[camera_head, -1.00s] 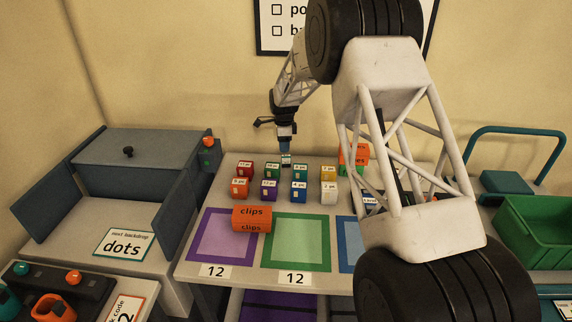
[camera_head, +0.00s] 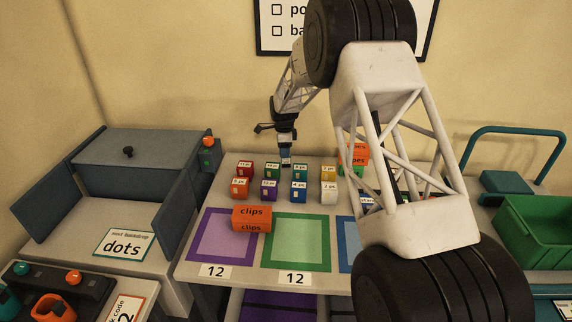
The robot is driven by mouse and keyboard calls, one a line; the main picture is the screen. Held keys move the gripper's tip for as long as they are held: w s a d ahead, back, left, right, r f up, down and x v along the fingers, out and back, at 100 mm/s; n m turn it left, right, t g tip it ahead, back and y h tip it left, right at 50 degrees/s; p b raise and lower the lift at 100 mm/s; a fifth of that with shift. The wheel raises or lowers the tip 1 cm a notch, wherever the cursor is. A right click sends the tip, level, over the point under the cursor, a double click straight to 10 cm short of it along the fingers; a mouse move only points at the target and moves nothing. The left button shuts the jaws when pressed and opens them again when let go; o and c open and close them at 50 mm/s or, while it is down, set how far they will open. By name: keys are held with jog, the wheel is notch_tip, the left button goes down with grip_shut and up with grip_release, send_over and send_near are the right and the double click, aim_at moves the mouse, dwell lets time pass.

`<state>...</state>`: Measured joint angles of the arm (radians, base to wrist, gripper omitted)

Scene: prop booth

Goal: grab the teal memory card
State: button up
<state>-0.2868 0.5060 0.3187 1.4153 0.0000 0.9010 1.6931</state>
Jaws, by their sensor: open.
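Small upright memory cards with white labels stand in two rows on the grey table. A card that looks teal (camera_head: 300,173) is in the back row, between a green card (camera_head: 272,172) and a yellow card (camera_head: 328,173). At this size its shade is hard to tell from the green one. My gripper (camera_head: 286,161) points down just behind the back row, to the left of the teal-looking card. It is open. Its fingertips are tiny in this view, and I cannot tell whether they touch anything.
The front row holds orange, purple (camera_head: 269,191), blue (camera_head: 298,192) and white (camera_head: 329,193) cards. My arm hides part of the table's right. A green crate (camera_head: 540,232) is at far right.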

aim_at(285, 163)
jog(key=shift+s+d+f, duration=0.1)
jog(key=shift+f, duration=2.45)
jog(key=shift+c, duration=0.3)
grip_shut()
jog(key=shift+r, duration=0.15)
jog(key=shift+r, duration=4.85)
